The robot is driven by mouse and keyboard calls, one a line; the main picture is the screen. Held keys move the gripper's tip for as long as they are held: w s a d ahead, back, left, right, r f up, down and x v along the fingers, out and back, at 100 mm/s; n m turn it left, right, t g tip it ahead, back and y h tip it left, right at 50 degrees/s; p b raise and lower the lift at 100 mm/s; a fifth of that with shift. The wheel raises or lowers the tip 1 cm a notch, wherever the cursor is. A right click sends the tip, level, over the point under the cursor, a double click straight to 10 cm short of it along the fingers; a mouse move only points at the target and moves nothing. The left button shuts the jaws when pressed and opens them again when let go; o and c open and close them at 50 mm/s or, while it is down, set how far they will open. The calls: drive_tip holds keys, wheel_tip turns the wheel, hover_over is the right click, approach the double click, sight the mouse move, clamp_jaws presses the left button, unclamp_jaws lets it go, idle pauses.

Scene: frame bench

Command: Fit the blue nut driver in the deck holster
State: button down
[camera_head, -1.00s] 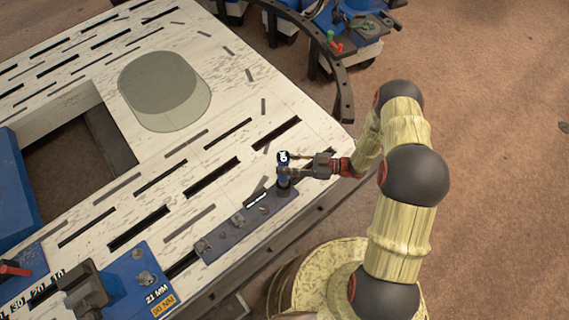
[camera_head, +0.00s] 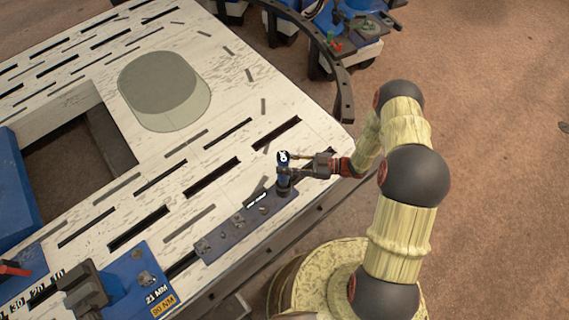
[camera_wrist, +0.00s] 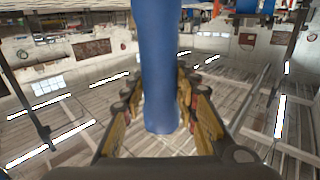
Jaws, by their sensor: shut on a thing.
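The blue nut driver (camera_head: 283,159) stands about upright at the right end of the deck holster (camera_head: 222,240), a long grey-blue strip with several fittings along the deck's front edge. My gripper (camera_head: 299,163) reaches in from the right and is shut on the driver. In the wrist view the driver's blue shaft (camera_wrist: 160,70) runs vertically between the two fingers of my gripper (camera_wrist: 160,95). The head view does not show clearly whether the driver's lower end is inside a holster opening or just above it.
Blue carts (camera_head: 350,30) stand beyond the dark curved rail (camera_head: 335,70).

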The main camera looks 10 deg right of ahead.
drive_tip(key=shift+f+b, duration=3.4)
drive_tip(key=shift+f, duration=1)
drive_tip(key=c, duration=1.3)
unclamp_jaws()
drive_tip(key=shift+f, duration=0.15)
drive_tip(key=s+d, duration=0.1)
drive_tip(key=d, duration=1.1)
drive_tip(key=shift+s, duration=0.4)
